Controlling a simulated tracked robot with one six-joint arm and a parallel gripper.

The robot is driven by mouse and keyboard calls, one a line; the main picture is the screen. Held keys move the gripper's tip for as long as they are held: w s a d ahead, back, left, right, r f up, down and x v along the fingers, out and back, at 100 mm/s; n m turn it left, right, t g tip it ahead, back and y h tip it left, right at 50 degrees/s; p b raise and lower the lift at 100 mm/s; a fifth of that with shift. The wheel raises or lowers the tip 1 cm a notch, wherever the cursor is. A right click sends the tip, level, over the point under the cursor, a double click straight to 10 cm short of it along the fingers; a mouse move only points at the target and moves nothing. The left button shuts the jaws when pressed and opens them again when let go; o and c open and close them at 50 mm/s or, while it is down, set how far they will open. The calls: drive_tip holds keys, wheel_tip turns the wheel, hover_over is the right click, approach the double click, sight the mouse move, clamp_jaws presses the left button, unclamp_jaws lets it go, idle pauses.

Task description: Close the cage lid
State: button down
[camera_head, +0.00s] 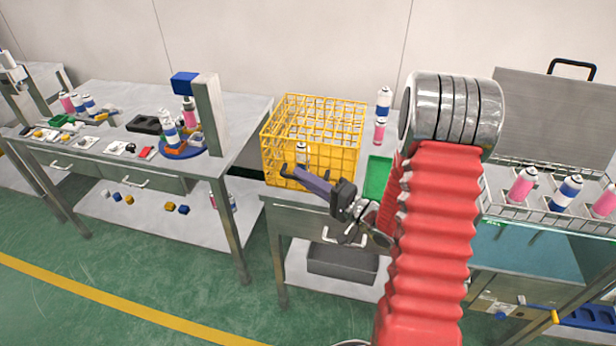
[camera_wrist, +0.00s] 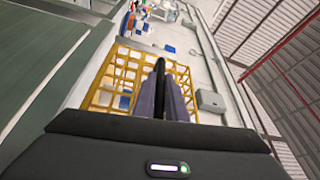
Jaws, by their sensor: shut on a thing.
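The yellow wire cage (camera_head: 312,140) stands on the middle table with a grid across its top; I cannot clearly tell its lid from its frame. A pale can (camera_head: 302,153) shows through its bars. My gripper (camera_head: 288,172) is at the cage's front side, its purple-grey fingers pointing left and overlapping the lower front bars in the head view. In the wrist view, my gripper (camera_wrist: 160,65) has its fingers close together over the yellow cage (camera_wrist: 104,85), with a dark strip between them. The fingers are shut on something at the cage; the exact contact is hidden.
A wire rack with cans (camera_head: 566,192) is further right. The left table (camera_head: 90,100) holds a crimping stand and small parts. A grey bin (camera_head: 342,262) sits on the lower shelf.

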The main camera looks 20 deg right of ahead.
drive_tip(key=shift+s+a+f, duration=0.25)
drive_tip(key=shift+a+f, duration=0.05)
drive_tip(key=shift+f, duration=0.3)
drive_tip(key=c, duration=2.1)
unclamp_jaws()
drive_tip(key=shift+o, duration=1.4)
drive_tip(key=shift+d+r, duration=0.1)
drive_tip(key=shift+d, duration=0.05)
drive_tip(key=shift+w+r, duration=0.1)
drive_tip(key=shift+d, duration=0.15)
drive_tip(key=v, duration=1.3)
drive_tip(key=shift+s, duration=0.35)
drive_tip(key=shift+d+m, duration=0.15)
drive_tip(key=shift+m, duration=0.15)
